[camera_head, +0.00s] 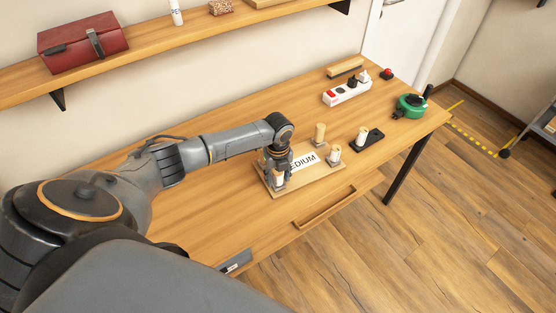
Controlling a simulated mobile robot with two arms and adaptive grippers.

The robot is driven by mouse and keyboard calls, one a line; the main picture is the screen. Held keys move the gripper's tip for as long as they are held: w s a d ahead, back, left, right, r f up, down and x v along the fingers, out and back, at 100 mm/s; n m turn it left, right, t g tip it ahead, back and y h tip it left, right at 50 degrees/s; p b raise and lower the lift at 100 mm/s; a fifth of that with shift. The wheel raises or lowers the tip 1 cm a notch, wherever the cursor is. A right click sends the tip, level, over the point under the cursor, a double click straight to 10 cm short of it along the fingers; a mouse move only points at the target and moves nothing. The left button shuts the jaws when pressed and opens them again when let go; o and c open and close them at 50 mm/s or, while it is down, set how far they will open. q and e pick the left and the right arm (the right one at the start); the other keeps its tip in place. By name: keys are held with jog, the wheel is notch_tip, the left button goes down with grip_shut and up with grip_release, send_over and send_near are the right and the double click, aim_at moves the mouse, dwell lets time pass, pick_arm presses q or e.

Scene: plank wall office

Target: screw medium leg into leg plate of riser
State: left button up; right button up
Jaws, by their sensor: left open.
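A light wooden board (317,173) lies on the table with a white label (304,161) reading "MEDIUM", partly covered by my gripper. A tan peg-like leg (320,133) stands at its back, and a shorter pale one (334,154) at its right. My left gripper (277,179) points down over the board's left part, open, with a pale leg (279,177) between or just behind its fingers; contact cannot be told. A black plate (369,139) lies to the right of the board, with a pale leg (361,136) upright on it. Which part is the riser's leg plate is unclear. My right gripper is not in view.
A white power strip (347,92), a wooden bar (345,67), a red button (386,74) and a green round tool (411,105) sit at the table's far right. A wall shelf (190,42) holds a red box (83,45). The table left of the board is clear.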

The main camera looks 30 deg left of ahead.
pick_arm(q)
jog(key=shift+n, duration=0.4)
jog(key=n+p, duration=0.2)
jog(key=n, duration=0.1)
jog(key=shift+r, duration=0.1)
jog(key=shift+n+p, duration=0.4)
jog(key=shift+n, duration=0.6)
jog(key=shift+n+p, duration=0.7)
jog(key=shift+n, duration=0.4)
jog(key=n, duration=0.2)
jog(key=shift+n+p, duration=0.3)
jog(key=shift+p, duration=0.1)
grip_shut()
jog(key=shift+f+m+b, duration=0.3)
jog(key=shift+m+b, duration=0.25)
jog(key=shift+m, duration=0.45)
jog(key=shift+m+b, duration=0.3)
jog(key=shift+m, duration=0.9)
jog(key=shift+r+m, duration=0.15)
jog(key=shift+m, duration=0.15)
